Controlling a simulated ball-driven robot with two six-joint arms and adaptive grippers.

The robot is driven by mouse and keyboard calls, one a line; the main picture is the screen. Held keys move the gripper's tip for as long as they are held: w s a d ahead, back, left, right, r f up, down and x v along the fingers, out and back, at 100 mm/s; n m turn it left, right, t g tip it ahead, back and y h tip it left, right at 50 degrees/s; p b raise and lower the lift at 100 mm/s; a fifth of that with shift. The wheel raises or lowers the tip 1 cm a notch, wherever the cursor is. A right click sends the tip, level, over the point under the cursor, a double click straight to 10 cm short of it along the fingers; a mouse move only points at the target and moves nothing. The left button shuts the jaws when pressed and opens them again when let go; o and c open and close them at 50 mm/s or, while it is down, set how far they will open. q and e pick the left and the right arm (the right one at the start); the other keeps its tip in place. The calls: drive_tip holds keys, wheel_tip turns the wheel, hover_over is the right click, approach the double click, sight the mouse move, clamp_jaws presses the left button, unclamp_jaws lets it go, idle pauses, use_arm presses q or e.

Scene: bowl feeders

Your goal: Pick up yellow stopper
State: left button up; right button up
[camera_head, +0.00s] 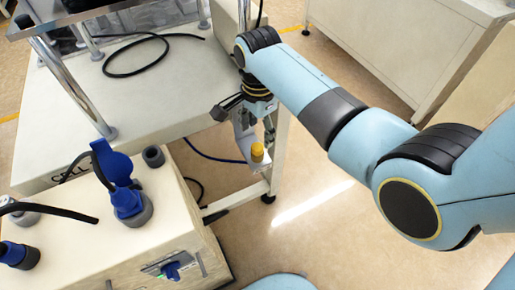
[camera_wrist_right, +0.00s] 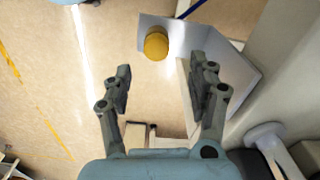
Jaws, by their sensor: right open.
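The yellow stopper (camera_head: 257,152) is a small rounded yellow piece on a pale metal bracket (camera_head: 243,139) at the edge of the white table. In the right wrist view the stopper (camera_wrist_right: 156,44) sits on the bracket (camera_wrist_right: 213,37), ahead of the fingertips. My right gripper (camera_wrist_right: 160,80) is open and empty, with its two fingers apart. The stopper lies beyond the gap between them, and no contact shows. In the head view my right gripper (camera_head: 262,125) hangs beside the bracket, partly hidden by my arm. My left gripper is not in view.
The white table (camera_head: 175,85) carries a black cable (camera_head: 130,70) and metal posts (camera_head: 75,90). Open floor (camera_head: 310,225) lies to the right of the table.

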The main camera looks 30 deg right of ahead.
sight(258, 146)
drive_tip(key=f, duration=0.2)
drive_tip(key=f+b, duration=0.1)
drive_tip(key=f, duration=0.2)
drive_tip(key=shift+s+a, duration=0.2)
drive_tip(key=shift+r, duration=0.1)
drive_tip(key=c, duration=1)
drive_tip(key=shift+r, duration=0.1)
